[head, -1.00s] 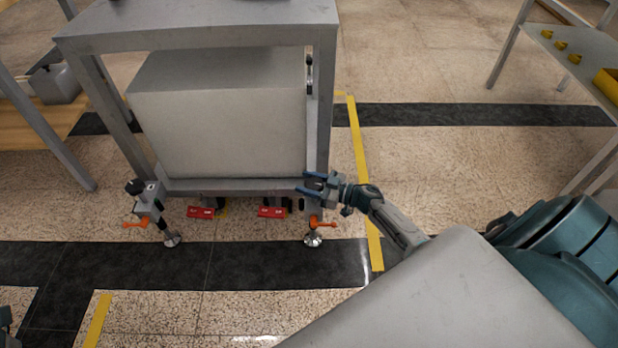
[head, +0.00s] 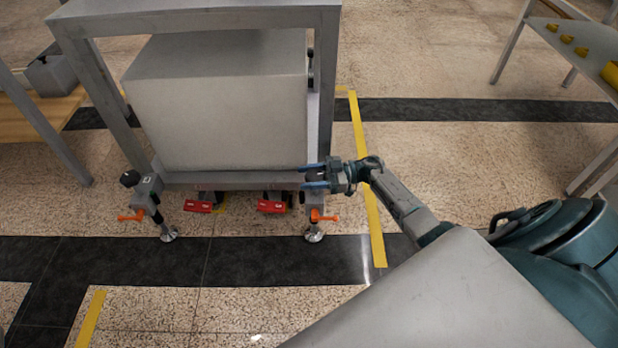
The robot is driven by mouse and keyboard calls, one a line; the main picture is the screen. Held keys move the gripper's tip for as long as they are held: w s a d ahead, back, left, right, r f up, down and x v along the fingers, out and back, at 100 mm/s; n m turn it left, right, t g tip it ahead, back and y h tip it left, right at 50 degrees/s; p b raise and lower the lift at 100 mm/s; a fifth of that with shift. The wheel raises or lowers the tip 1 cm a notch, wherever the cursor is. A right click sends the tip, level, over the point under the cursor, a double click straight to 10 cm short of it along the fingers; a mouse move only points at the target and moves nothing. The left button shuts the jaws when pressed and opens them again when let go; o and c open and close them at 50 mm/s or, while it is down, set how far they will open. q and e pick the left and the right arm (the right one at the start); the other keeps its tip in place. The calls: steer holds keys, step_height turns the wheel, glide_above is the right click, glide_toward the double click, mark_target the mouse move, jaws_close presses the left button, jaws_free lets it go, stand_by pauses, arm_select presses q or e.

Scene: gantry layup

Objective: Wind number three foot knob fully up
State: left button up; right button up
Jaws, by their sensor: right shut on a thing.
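The grey metal frame (head: 235,181) has a levelling foot at each of its two near legs. At the near right leg, my right gripper (head: 314,177) reaches in from the right and is shut on the dark foot knob, which its blue fingers mostly hide. Below it are an orange lever (head: 322,215) and a round metal foot pad (head: 314,235) on the floor. I cannot read any foot number. My left gripper is out of view.
A large pale box (head: 220,115) sits inside the frame. Two red pedals (head: 271,206) (head: 199,206) show under its near edge. A yellow floor line (head: 367,190) runs just right of the frame. A table with yellow items (head: 567,39) stands at the far right. The floor in front is clear.

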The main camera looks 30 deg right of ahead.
steer(key=o, duration=1)
steer(key=v, duration=1)
steer(key=shift+s+d+p, duration=0.15)
steer(key=shift+d+p, duration=0.15)
steer(key=shift+d, duration=0.1)
